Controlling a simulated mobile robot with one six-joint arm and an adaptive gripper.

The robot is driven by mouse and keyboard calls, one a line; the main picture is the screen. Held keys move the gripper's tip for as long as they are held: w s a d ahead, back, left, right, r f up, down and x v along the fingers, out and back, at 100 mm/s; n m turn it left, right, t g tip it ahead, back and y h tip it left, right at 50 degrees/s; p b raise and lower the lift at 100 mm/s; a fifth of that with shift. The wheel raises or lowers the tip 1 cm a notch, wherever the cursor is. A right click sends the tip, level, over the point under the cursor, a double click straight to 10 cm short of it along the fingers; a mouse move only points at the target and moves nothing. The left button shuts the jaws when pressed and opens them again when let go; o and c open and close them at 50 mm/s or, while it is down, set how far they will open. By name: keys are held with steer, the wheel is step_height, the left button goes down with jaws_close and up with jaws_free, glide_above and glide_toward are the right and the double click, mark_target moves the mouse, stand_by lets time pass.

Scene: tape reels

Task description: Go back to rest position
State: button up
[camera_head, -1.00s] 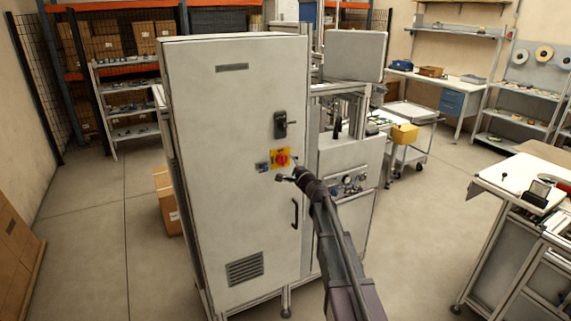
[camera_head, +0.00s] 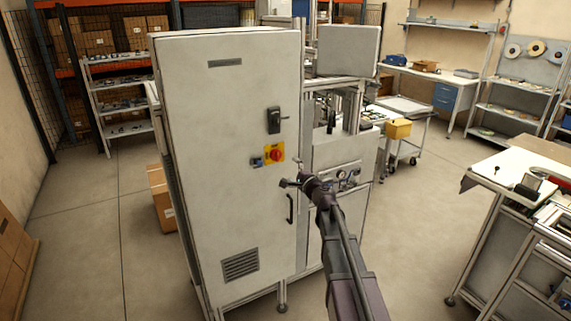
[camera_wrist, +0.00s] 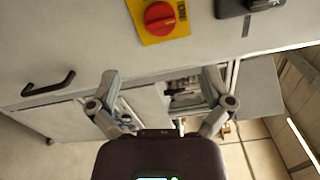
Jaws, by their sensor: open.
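My gripper (camera_head: 292,176) is in front of the tall white cabinet (camera_head: 225,210), to the right of and a little below the red rotary switch (camera_head: 275,155) on its yellow plate. It looks apart from the cabinet face. In the wrist view my gripper (camera_wrist: 160,84) has its two fingers spread wide with nothing between them. The red switch (camera_wrist: 160,17) shows above the fingers there, with the cabinet's black handle (camera_wrist: 48,84) at the left.
A machine with a gauge panel (camera_head: 345,180) stands right of the cabinet. A cardboard box (camera_head: 160,198) sits on the floor to its left. A workbench (camera_head: 520,180) stands at the right. The floor (camera_head: 430,210) between machine and workbench is clear.

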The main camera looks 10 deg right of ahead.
steer(key=s+a+f+n+g+y, duration=0.1)
steer(key=s+a+f+n+g, duration=0.45)
steer(key=s, duration=0.25)
steer(key=s+a+f+n+g+y, duration=0.1)
steer(key=s+a+f+n+g, duration=0.35)
steer(key=s+f+n, duration=0.2)
steer(key=s+d+f+n+g+h, duration=0.1)
steer(key=s+d+f+g+h, duration=0.1)
steer(key=s, duration=0.4)
steer(key=s+d+f+n+g+h, duration=0.2)
steer(key=s+h, duration=0.1)
steer(key=s, duration=0.4)
steer(key=s+d+f+n+g+h, duration=0.1)
steer(key=s+d+f+g+h, duration=0.1)
steer(key=s, duration=0.4)
steer(key=shift+s+d+f+n+g+h, duration=0.3)
steer(key=shift+s+n+g, duration=0.1)
steer(key=shift+g, duration=0.2)
steer(key=shift+a, duration=0.1)
